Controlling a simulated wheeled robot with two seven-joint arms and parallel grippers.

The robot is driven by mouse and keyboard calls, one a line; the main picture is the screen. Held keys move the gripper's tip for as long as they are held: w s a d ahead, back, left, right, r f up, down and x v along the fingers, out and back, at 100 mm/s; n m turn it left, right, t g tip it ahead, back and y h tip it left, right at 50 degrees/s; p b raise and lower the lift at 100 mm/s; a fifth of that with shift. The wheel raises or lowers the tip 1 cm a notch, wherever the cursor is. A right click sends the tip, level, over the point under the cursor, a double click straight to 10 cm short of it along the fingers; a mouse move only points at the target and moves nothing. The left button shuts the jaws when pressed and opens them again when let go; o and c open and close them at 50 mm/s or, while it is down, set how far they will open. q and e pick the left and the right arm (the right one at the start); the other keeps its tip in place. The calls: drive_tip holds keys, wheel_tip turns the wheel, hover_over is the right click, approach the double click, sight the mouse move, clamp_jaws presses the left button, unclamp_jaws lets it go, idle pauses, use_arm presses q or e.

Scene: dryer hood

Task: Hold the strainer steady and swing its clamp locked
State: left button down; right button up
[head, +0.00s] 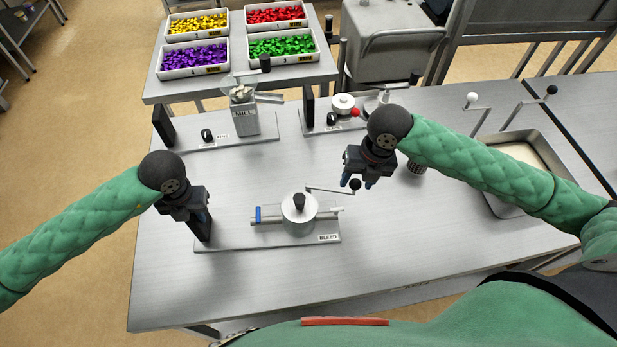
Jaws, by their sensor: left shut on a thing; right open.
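The strainer (299,213) is a round silver body with a black top knob on a flat grey base plate (265,240) near the front of the table. My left gripper (203,232) is shut on the black upright handle (201,226) at the plate's left end; the fingers partly hide it. The clamp looks like a thin lever (329,190) reaching right from the strainer to a black ball knob (355,185). My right gripper (357,184) is open, its fingertips close around or above that knob. I cannot tell whether they touch it.
Two similar devices stand behind, one with a grey box (245,119) and one with a red knob (355,112). A metal tray (508,205) lies at right. Trays of coloured pieces (195,71) sit on a back table. The table front is clear.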

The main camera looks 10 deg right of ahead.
drive_tip(key=shift+a+f, duration=0.2)
drive_tip(key=shift+f, duration=0.85)
clamp_jaws()
